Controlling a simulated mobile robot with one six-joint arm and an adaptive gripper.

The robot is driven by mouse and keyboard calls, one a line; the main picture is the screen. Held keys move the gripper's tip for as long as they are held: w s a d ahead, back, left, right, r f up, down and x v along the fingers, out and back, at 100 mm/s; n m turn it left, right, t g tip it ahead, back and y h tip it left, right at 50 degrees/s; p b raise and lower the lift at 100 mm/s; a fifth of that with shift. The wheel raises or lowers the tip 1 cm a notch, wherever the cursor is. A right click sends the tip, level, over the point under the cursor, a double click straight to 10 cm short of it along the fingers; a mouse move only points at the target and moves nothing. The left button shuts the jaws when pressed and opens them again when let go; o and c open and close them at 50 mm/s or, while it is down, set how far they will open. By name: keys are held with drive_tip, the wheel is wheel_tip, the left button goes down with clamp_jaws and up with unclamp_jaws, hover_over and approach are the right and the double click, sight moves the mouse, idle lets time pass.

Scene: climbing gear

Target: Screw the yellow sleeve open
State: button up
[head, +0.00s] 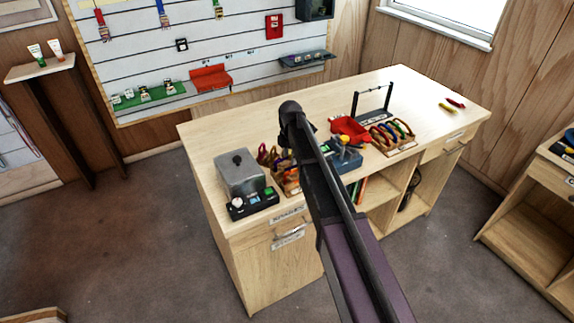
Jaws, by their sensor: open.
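No yellow sleeve can be made out for certain at this size. A small yellow piece (345,139) shows at the blue box (351,160) on the workbench, just right of my arm. Several coloured carabiner-like loops (391,132) stand in a wooden rack to the right of it. More loops (265,155) stand in a wooden holder, partly hidden behind my arm. My dark arm reaches from the bottom edge up over the middle of the bench. My gripper cannot be made out; the arm hides the area behind its bend.
The workbench (440,85) also carries a grey box (240,175), a black control box with buttons (252,203), a red tray (350,128) and a black frame (373,103). A yellow item (446,107) and a red item (456,102) lie on its clear right end.

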drive_tip(key=shift+w+a, duration=0.45)
drive_tip(key=shift+w, duration=0.3)
idle(0.4)
drive_tip(key=shift+r+p, duration=1.4)
drive_tip(key=shift+r, duration=0.05)
drive_tip(key=shift+s+d, duration=0.1)
drive_tip(key=shift+s, duration=0.05)
drive_tip(key=shift+s+d, duration=0.6)
drive_tip(key=shift+s, duration=0.25)
drive_tip(key=shift+f, duration=0.1)
drive_tip(key=shift+w+a+f+b, duration=0.15)
drive_tip(key=shift+w+f+b, duration=0.05)
drive_tip(key=shift+f+b, duration=0.55)
drive_tip(key=shift+w+a+f+b, duration=0.15)
drive_tip(key=shift+f+b, duration=0.45)
drive_tip(key=shift+b, duration=0.1)
drive_tip(key=shift+w+a, duration=0.45)
drive_tip(key=shift+w, duration=0.15)
idle(0.3)
drive_tip(key=shift+r+p, duration=1.35)
drive_tip(key=shift+p, duration=0.05)
drive_tip(key=shift+s, duration=0.1)
idle(0.4)
